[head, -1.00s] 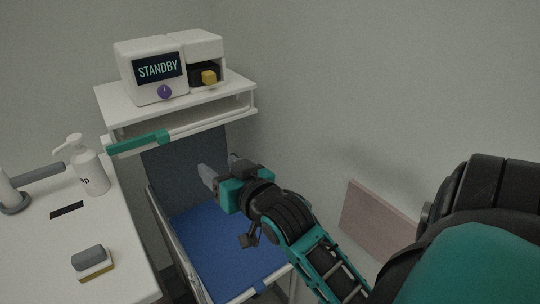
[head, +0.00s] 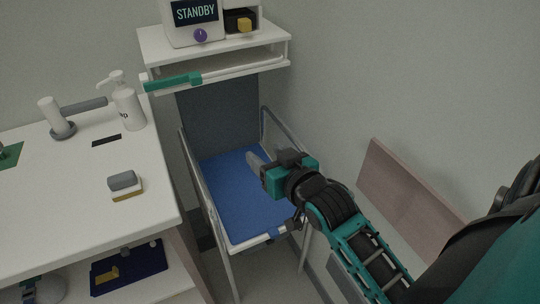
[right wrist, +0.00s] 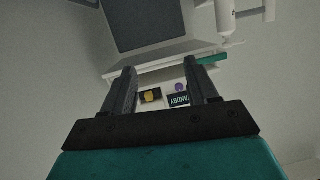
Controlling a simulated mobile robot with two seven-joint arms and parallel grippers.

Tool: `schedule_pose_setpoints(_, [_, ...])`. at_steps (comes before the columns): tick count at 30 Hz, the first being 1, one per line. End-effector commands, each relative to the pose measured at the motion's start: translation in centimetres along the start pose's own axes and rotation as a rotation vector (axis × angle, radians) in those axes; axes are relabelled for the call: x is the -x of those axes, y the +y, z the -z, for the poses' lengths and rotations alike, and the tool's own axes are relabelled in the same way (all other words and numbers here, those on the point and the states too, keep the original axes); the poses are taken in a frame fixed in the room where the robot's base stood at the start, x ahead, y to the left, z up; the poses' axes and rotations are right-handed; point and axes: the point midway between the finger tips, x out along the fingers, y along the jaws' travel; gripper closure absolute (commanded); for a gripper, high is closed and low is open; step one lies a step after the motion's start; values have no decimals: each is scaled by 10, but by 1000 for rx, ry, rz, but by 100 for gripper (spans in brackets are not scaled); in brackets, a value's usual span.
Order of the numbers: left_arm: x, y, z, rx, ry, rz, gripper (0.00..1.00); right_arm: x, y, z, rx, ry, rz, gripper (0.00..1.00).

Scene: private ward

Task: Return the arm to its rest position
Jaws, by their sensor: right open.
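My right arm comes in from the lower right in the head view. My right gripper (head: 262,165) is over the blue seat (head: 232,190) of the chair-like frame, with its fingers pointing up and left. In the right wrist view, the two dark fingers (right wrist: 161,88) are spread well apart with nothing between them but the distant device, so the gripper is open and empty. My left gripper does not show in the head view.
A white device reading STANDBY (head: 195,32) stands on a white shelf (head: 215,53) with a green handle (head: 172,82). A pink panel (head: 410,195) leans by the wall.

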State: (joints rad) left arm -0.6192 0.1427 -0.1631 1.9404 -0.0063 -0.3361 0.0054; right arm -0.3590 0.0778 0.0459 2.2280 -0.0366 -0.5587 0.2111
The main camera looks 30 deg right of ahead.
Motion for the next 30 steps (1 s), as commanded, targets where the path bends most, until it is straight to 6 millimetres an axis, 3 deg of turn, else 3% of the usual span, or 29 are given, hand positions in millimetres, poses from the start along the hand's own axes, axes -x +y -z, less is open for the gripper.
schedule_pose_setpoints(2, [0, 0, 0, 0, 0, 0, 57, 0, -1, -5, 5, -9, 4, 42])
schedule_pose_setpoints(5, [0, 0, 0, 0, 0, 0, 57, 2, -8, -35, 34, -61, 28, 42])
schedule_pose_setpoints(12, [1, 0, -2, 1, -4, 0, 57, 38, -41, -161, 157, -264, 154, 42])
schedule_pose_setpoints(15, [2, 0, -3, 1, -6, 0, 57, 56, -50, -197, 191, -320, 196, 42])
schedule_pose_setpoints(20, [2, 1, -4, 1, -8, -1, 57, 70, -57, -221, 215, -355, 226, 42])
schedule_pose_setpoints(30, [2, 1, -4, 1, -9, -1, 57, 70, -57, -221, 216, -356, 227, 42])
